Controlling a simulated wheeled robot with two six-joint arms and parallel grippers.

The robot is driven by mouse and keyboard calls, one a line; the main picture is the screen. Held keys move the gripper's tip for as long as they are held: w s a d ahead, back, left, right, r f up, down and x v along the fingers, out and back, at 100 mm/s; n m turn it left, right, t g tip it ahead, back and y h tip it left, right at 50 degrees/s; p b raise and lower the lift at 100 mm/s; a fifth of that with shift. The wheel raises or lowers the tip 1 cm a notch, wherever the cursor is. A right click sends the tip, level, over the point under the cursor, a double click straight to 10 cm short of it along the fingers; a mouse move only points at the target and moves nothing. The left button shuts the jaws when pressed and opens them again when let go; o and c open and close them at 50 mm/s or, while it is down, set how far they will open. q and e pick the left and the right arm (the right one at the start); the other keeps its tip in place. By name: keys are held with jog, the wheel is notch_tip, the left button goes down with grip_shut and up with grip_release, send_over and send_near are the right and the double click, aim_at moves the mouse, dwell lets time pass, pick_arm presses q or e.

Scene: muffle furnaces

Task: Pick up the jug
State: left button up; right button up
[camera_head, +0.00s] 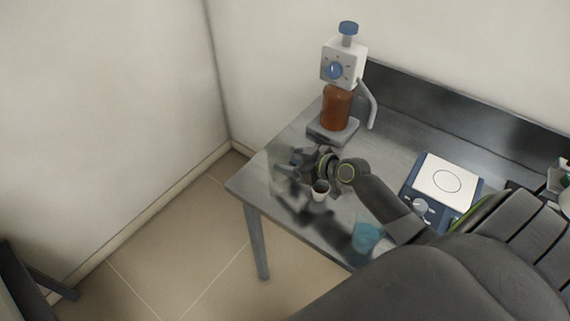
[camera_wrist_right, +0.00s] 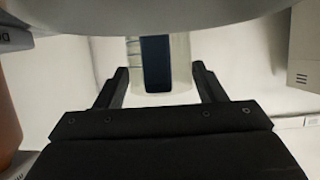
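A clear, see-through jug (camera_head: 279,178) stands near the left end of the grey table, partly hidden behind my right gripper (camera_head: 305,168). In the right wrist view the jug's clear wall (camera_wrist_right: 181,66) and an upright dark blue strip, which looks like its handle (camera_wrist_right: 155,65), show between the fingertips of my right gripper (camera_wrist_right: 160,78). The fingers are spread, one on each side of the strip. I see no finger closed on it. My left gripper is not in view.
A small white cup (camera_head: 320,191) stands just below my right gripper. A blue beaker (camera_head: 366,237) is near the front edge. A brown bottle with a dispenser top (camera_head: 338,107) stands behind on a grey base. A blue-and-white device (camera_head: 447,180) is to the right.

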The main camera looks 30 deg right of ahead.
jog(key=shift+c, duration=1.1)
notch_tip(320, 180, up, 10)
